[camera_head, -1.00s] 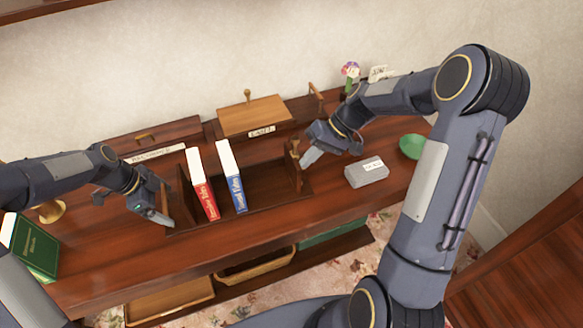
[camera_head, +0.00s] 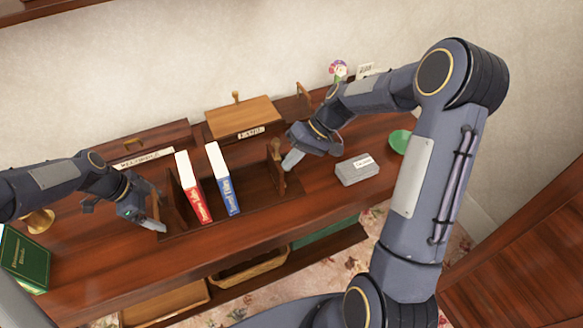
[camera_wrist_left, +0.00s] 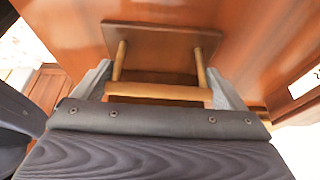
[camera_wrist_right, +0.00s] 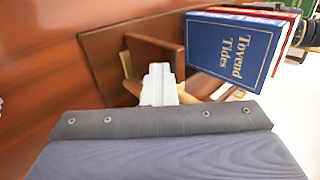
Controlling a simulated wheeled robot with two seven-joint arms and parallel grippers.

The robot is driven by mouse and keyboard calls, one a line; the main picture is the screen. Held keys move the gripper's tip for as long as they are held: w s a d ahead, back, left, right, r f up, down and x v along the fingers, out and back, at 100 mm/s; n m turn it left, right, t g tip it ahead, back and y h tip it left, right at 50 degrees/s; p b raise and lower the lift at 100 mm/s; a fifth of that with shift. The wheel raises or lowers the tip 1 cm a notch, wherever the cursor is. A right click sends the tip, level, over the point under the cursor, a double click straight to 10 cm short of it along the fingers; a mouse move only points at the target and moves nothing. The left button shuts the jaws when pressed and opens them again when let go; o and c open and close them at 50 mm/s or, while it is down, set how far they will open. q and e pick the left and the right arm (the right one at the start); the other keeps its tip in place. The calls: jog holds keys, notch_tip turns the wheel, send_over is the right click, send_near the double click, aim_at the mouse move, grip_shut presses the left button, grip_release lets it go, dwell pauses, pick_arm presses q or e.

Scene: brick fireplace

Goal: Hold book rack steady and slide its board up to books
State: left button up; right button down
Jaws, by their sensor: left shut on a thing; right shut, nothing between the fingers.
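The brown wooden book rack (camera_head: 250,205) lies on the desk. A red book (camera_head: 195,190) and a blue book (camera_head: 222,178) stand upright in it, a small gap between their tops. The rack's upright board (camera_head: 277,166) stands to the right of the blue book, with a clear gap between. My left gripper (camera_head: 157,214) is at the rack's left end, shut on its wooden handle bar (camera_wrist_left: 160,91). My right gripper (camera_head: 291,161) is shut and empty at the board's right side. In the right wrist view its fingertips (camera_wrist_right: 160,80) are together close to the board (camera_wrist_right: 155,55); contact is unclear.
A grey labelled box (camera_head: 357,170) and a green bowl (camera_head: 400,141) are to the right of the rack. A wooden box with a label (camera_head: 240,118) stands behind it. A green book (camera_head: 25,258) lies at the left. The desk's front strip (camera_head: 230,242) is clear.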

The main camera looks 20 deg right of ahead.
aim_at(277, 166)
jog(key=shift+a, duration=1.7)
jog(key=shift+w+a, duration=0.1)
jog(key=shift+a, duration=0.05)
jog(key=shift+w+a, duration=0.1)
jog(key=shift+a, duration=1.85)
jog(key=shift+w+a, duration=0.1)
jog(key=shift+a, duration=1.95)
jog(key=shift+w+a, duration=0.1)
jog(key=shift+a, duration=1.9)
